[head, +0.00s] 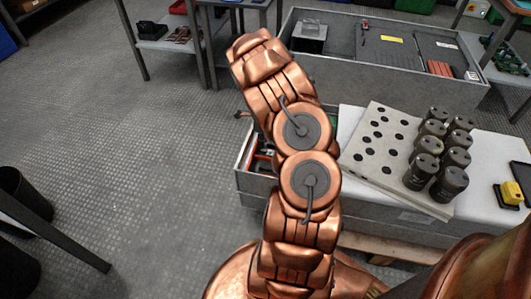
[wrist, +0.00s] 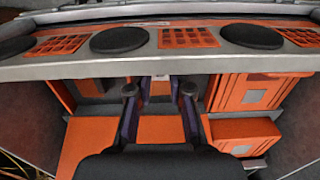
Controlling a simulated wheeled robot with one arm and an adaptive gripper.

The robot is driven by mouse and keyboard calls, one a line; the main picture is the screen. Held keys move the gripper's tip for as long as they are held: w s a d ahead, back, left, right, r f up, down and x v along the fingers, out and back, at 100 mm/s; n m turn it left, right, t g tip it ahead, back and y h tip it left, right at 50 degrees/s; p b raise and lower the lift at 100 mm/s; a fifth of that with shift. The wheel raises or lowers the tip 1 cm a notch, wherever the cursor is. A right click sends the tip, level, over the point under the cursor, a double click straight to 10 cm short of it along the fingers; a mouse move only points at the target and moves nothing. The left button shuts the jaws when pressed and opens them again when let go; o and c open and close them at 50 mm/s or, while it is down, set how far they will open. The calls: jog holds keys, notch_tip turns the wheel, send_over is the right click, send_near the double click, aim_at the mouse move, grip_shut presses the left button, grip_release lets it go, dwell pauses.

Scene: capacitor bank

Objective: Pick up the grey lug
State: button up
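My gripper (wrist: 160,92) shows in the wrist view with its two dark fingers apart. It reaches into a recess with orange surfaces, below a grey ledge. I see nothing held between the fingers. A small pale grey piece (wrist: 160,77) shows just beyond the fingertips, but it is too small to tell whether it is the grey lug. I cannot make out the lug for certain in either view. In the head view my copper arm hides my gripper and much of the grey bin (head: 246,187) with orange parts behind it.
In the wrist view, orange blocks (wrist: 245,135) stand right of the fingers, and black discs (wrist: 118,40) sit on the grey ledge (wrist: 60,68). In the head view, a perforated plate (head: 362,165) with several dark cylinders (head: 449,183) lies on the white table (head: 490,150). Open floor lies left.

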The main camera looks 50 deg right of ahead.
aim_at(266, 151)
notch_tip(266, 151, down, 4)
jog(key=shift+s+b, duration=0.15)
jog(key=shift+b, duration=0.3)
grip_shut()
jog(key=shift+r, duration=0.1)
